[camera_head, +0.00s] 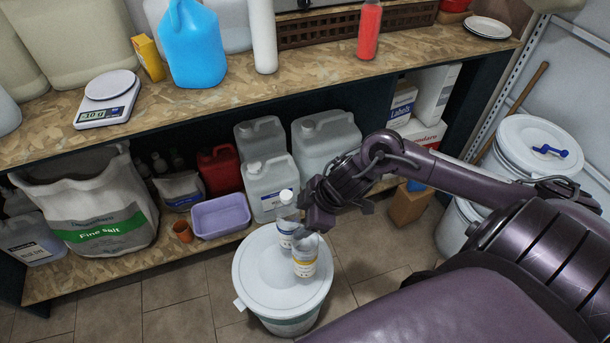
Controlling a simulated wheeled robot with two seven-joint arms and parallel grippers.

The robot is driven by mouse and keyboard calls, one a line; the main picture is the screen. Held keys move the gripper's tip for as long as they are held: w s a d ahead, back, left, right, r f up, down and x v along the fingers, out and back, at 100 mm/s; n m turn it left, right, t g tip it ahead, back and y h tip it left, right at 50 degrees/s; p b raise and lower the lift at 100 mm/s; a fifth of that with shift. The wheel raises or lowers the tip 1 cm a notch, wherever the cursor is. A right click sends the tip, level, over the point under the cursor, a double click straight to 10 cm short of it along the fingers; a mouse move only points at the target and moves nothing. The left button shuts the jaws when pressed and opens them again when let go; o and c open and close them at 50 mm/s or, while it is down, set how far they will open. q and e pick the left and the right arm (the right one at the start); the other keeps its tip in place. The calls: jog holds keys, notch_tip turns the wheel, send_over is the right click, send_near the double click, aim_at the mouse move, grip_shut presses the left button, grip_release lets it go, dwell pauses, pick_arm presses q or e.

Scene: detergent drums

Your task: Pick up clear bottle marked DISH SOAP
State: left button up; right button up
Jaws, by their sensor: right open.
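Two clear bottles stand on the white lid of a drum (262,283). The rear bottle (285,232) has a white cap and a label with blue on it. The front bottle (304,262) has a label with a yellow band. The lettering is too small to tell which one reads DISH SOAP. My right gripper (316,220) is open, just right of the rear bottle and above the front one. It hides the front bottle's top. I cannot tell whether it touches either bottle. My left gripper is not in view.
A wooden bench (200,115) with a blue jug (193,45) and a scale (108,100) runs behind the drum. On the low shelf are grey canisters (270,187) and a purple tub (220,215). Another white drum (530,150) stands at right. Tiled floor left of the front drum is clear.

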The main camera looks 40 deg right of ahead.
jog(key=s+d+g, duration=0.1)
jog(key=d, duration=0.2)
send_over(305, 254)
jog(key=w+d, duration=0.2)
jog(key=w, duration=0.1)
notch_tip(305, 254, down, 7)
jog(key=shift+r, duration=0.15)
jog(key=shift+c, duration=0.2)
jog(key=shift+s, duration=0.1)
grip_shut()
